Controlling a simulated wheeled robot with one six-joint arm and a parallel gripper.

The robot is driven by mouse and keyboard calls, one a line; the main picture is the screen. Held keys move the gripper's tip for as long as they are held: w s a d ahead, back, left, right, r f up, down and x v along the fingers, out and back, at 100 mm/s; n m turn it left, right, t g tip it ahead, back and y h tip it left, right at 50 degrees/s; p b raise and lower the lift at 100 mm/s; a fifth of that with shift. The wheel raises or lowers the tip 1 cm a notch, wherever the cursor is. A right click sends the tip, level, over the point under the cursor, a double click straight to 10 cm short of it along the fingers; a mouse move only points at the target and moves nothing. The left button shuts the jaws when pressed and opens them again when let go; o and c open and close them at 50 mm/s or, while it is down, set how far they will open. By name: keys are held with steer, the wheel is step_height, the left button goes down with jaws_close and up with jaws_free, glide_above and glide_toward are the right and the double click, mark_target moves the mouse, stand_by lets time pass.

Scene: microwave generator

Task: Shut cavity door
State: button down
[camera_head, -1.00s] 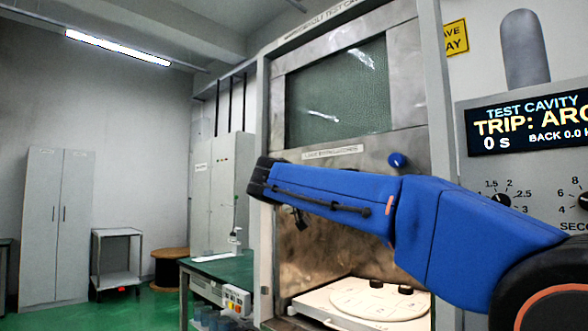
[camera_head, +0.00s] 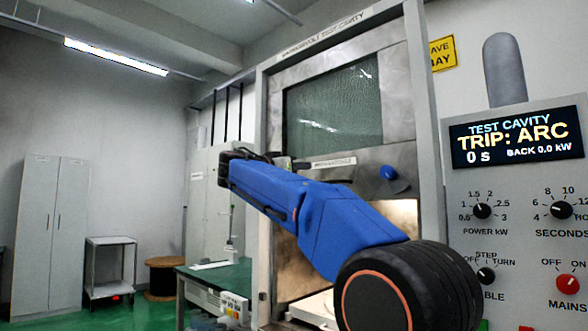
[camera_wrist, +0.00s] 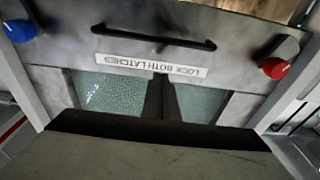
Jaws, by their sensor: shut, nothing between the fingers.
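The cavity door (camera_head: 398,100) is a grey metal panel with a meshed green window, raised in its frame above the opening. In the wrist view the door (camera_wrist: 60,52) appears upside down, with a black bar handle (camera_wrist: 155,38) and a "LOCK BOTH LATCHES" label (camera_wrist: 150,65). A blue latch knob (camera_wrist: 19,30) and a red one (camera_wrist: 274,68) flank it. The lit cavity (camera_head: 403,215) shows below the door, partly hidden by my arm. My gripper (camera_wrist: 164,80) is shut and empty, in front of the door near the label, apart from the handle; contact cannot be told.
A control panel (camera_head: 520,215) to the right shows "TRIP: ARC" and 0 s. A green-topped bench (camera_head: 232,274) stands left of the cavity, with a stand on it. A trolley (camera_head: 110,268), a cable drum (camera_head: 166,277) and a cabinet (camera_head: 40,230) are farther left.

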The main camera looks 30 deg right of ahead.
steer(key=x, duration=0.4)
steer(key=shift+d, duration=0.25)
steer(key=shift+s+a+f, duration=0.1)
steer(key=shift+a+f, duration=0.15)
steer(key=shift+f, duration=0.75)
steer(key=shift+s+a+f, duration=0.1)
steer(key=shift+a+f, duration=0.15)
steer(key=shift+f, duration=0.75)
steer(key=shift+f, duration=0.1)
step_height(320, 180, down, 50)
